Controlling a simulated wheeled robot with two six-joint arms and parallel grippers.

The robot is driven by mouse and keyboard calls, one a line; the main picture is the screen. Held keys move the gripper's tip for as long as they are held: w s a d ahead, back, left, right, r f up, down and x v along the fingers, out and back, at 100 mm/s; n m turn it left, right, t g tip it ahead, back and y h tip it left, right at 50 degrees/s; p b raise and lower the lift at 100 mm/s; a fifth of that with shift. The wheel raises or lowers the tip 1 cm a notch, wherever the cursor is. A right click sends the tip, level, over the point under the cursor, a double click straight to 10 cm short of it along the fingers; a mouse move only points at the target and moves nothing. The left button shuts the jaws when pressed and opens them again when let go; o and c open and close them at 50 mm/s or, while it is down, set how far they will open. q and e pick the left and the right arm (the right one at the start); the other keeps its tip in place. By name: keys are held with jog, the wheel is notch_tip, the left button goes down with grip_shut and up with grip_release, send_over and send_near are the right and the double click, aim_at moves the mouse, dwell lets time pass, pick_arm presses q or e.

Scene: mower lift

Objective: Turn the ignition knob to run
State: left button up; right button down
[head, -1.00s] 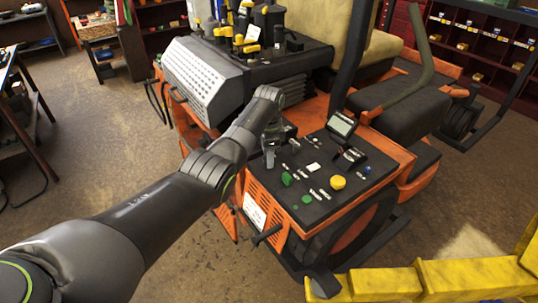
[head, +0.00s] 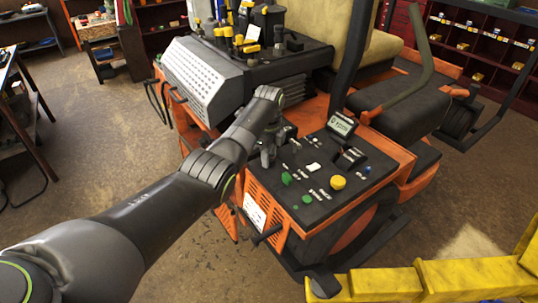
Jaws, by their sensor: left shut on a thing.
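The black control panel (head: 318,196) sits on the orange mower lift, with labelled buttons and switches. My left gripper (head: 268,158) points down at the panel's far left corner and is shut. The ignition knob is not clearly visible; the thing in the jaws is hidden by the fingers and is probably this knob. The small display (head: 341,124) at the panel's back is lit and shows light text, too small to read surely. My right gripper is out of view.
A yellow button (head: 338,182), a green button (head: 287,178) and a black lever block (head: 350,159) stand on the panel near my gripper. The black seat (head: 400,107) is behind. A yellow rail (head: 450,275) crosses the lower right. Open floor lies left.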

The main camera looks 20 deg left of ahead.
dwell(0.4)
pick_arm(q)
jog(key=o, duration=1)
